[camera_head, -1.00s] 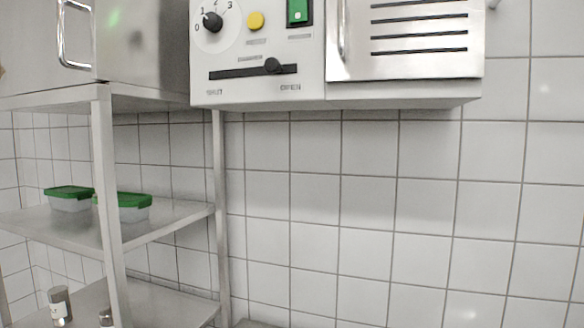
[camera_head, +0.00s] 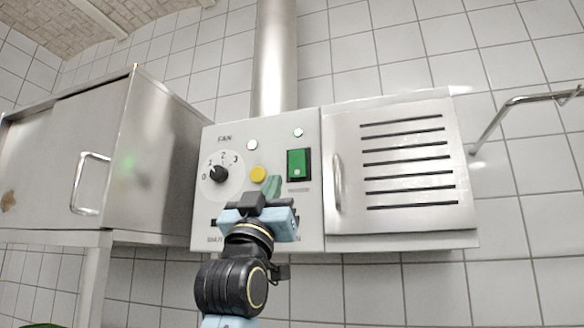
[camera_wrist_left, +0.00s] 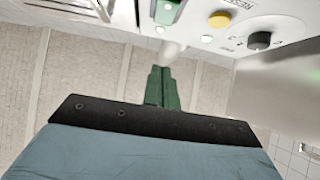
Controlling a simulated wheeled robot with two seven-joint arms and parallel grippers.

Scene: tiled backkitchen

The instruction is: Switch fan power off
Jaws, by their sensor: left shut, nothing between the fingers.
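The fan control panel (camera_head: 232,135) is a white box on the tiled wall. It has a black rotary knob (camera_head: 218,174) marked 0 to 3, its pointer seemingly near 1, a yellow button (camera_head: 258,174) and a green rocker switch (camera_head: 298,164). In the left wrist view the knob (camera_wrist_left: 259,40), yellow button (camera_wrist_left: 219,19) and part of the green switch (camera_wrist_left: 165,12) show at the top. My left gripper (camera_head: 272,185) is shut and empty, its green fingertips in front of the panel, below and left of the switch. Contact cannot be told. The gripper hides most of the slider below.
A louvred metal door (camera_head: 400,165) with a handle adjoins the panel on the right. A steel cabinet (camera_head: 160,150) stands close on the left. A metal duct (camera_head: 275,60) rises above. A pipe bracket (camera_head: 490,130) juts from the right wall.

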